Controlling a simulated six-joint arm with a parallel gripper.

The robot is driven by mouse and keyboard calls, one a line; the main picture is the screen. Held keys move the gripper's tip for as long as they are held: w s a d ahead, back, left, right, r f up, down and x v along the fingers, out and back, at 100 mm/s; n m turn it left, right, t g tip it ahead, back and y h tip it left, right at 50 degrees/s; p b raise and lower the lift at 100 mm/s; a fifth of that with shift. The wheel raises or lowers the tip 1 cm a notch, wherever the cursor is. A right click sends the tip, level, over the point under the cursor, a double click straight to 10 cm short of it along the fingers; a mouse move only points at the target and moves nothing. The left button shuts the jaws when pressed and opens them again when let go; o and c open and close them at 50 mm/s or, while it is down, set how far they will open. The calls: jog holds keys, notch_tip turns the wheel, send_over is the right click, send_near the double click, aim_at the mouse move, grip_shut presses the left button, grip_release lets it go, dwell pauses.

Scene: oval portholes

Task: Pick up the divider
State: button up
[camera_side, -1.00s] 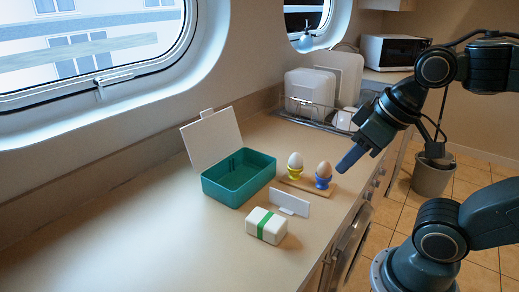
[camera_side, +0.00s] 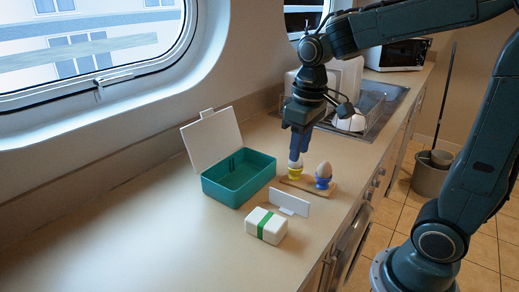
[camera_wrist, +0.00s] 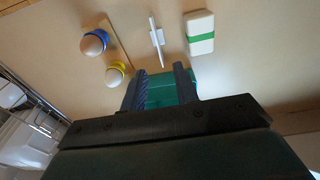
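The divider is a thin white plate (camera_side: 289,202) standing upright on a small foot on the counter, between the egg board and the white box with a green band. In the wrist view the divider (camera_wrist: 157,36) shows nearly edge-on, above and ahead of the fingertips. My gripper (camera_side: 299,150) points down over the counter, and in the side view its fingers overlap the top of the white egg. In the wrist view my gripper (camera_wrist: 160,80) has its two fingers apart with nothing held between them. It is apart from the divider.
An open teal lunch box (camera_side: 252,183) with a raised white lid (camera_side: 212,140) stands left of the divider. A wooden board (camera_side: 308,186) carries a white egg and a brown egg (camera_side: 323,170) in cups. The white box (camera_side: 266,226) lies in front. The counter's left side is clear.

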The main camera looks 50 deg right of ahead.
aim_at(289, 195)
jog(key=shift+w+d+f+g, duration=0.25)
jog(key=shift+w+f, duration=0.3)
jog(key=shift+w, duration=0.15)
jog(key=shift+w+d+f+g, duration=0.25)
jog(key=shift+w+f, duration=0.3)
jog(key=shift+w, duration=0.15)
jog(key=shift+f, duration=0.1)
jog(key=shift+f, duration=4.25)
jog(key=shift+f, duration=0.1)
jog(key=shift+s+a+f, duration=0.1)
jog(key=shift+s+f, duration=0.05)
jog(key=shift+f, duration=0.65)
jog(key=shift+s+f, duration=0.15)
jog(key=shift+f, duration=1.55)
jog(key=shift+f, duration=0.2)
